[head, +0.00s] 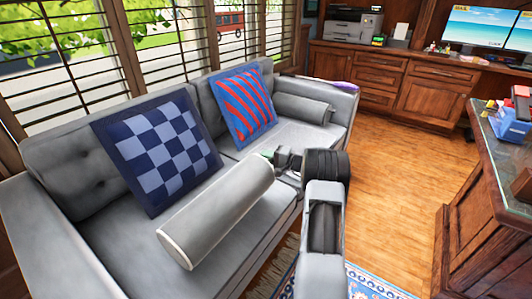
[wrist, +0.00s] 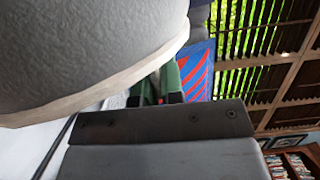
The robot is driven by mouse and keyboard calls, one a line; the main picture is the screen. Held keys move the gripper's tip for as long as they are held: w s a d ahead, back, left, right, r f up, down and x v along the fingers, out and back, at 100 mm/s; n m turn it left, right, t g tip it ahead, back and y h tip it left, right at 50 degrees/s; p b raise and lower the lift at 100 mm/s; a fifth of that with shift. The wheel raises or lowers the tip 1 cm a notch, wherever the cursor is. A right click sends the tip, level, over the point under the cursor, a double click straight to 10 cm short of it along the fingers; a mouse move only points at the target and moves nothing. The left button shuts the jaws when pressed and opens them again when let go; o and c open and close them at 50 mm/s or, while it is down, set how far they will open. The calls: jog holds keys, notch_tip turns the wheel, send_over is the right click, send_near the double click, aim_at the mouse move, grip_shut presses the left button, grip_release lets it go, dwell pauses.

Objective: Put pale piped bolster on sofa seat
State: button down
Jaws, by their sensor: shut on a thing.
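The pale piped bolster (head: 215,205) is a light grey cylinder with a cream-edged end. It lies lengthwise over the near half of the grey sofa seat (head: 125,238); I cannot tell whether it touches the seat. My gripper (head: 270,157) is shut on its far end, coming from the right over the seat's front edge. In the wrist view the bolster (wrist: 90,50) fills the upper left, its piping close to the green fingers (wrist: 168,84). The exact grip contact is hidden behind the bolster.
A blue checked cushion (head: 160,150) and a red-and-blue striped cushion (head: 243,105) lean on the sofa back. A darker grey bolster (head: 303,109) lies by the far armrest. A wooden desk (head: 485,200) stands at right. The wood floor (head: 390,160) between is clear.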

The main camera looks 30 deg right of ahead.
notch_tip(320, 180, down, 8)
jog(key=b, duration=0.6)
jog(key=shift+r, duration=0.25)
jog(key=c, duration=1.2)
grip_release()
jog(key=shift+f, duration=0.1)
jog(key=shift+o, duration=0.2)
jog(key=p+v, duration=0.3)
jog(key=v, duration=1)
jog(key=shift+s+d+p, duration=0.25)
jog(key=shift+s+p, duration=0.05)
jog(key=shift+p, duration=0.05)
